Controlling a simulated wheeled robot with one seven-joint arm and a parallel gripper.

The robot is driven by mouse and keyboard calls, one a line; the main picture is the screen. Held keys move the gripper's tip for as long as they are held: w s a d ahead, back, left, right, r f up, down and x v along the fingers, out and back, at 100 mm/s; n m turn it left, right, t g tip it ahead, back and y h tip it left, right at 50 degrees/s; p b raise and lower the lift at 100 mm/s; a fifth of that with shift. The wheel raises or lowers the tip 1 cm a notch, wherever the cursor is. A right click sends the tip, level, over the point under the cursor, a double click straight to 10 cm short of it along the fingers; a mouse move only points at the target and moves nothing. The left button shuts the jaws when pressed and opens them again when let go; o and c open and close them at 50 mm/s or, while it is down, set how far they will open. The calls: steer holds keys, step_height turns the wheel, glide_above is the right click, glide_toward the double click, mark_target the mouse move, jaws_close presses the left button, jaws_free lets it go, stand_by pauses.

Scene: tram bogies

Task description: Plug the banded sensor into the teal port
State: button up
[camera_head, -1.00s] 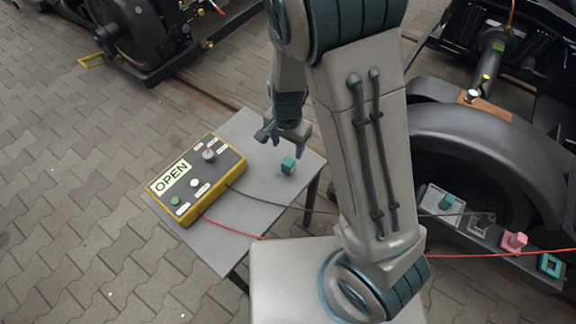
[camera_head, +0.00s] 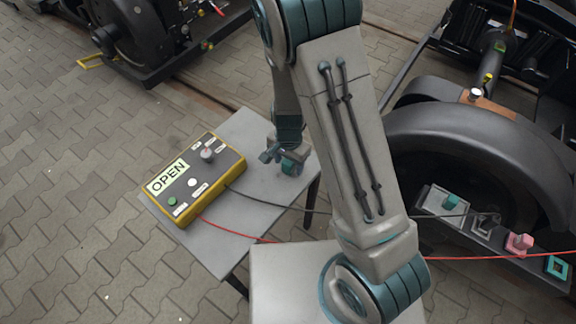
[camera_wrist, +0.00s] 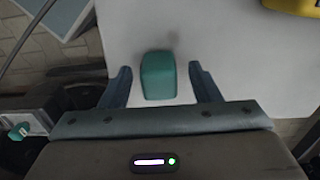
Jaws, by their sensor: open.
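A teal block (camera_head: 292,168), which I take as the sensor, stands on the grey table. In the wrist view the teal block (camera_wrist: 158,82) lies between the fingers of my gripper (camera_wrist: 160,72), with a gap on each side. A faint darker line crosses it; I cannot clearly tell a band. My gripper (camera_head: 284,158) is open and low over the table, partly hiding the block. The teal port (camera_head: 557,268), a square teal frame, is at the far right end of the strip beside the black wheel housing.
The yellow control box (camera_head: 194,180), reading OPEN, sits on the table (camera_head: 224,247) left of my gripper. The strip also bears another teal plug (camera_head: 451,201), a grey port (camera_head: 485,224) and a pink plug (camera_head: 519,243). Red and dark cables cross toward the strip.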

steer(key=shift+f, duration=0.65)
steer(key=c, duration=1)
steer(key=shift+r, duration=0.15)
step_height(320, 180, up, 4)
steer(key=shift+a+r+p, duration=0.1)
steer(key=shift+r+p, duration=0.1)
steer(key=shift+p, duration=0.45)
steer(key=d+r, duration=0.6)
steer(key=d, duration=0.6)
steer(key=shift+r, duration=0.2)
steer(key=shift+a, duration=0.1)
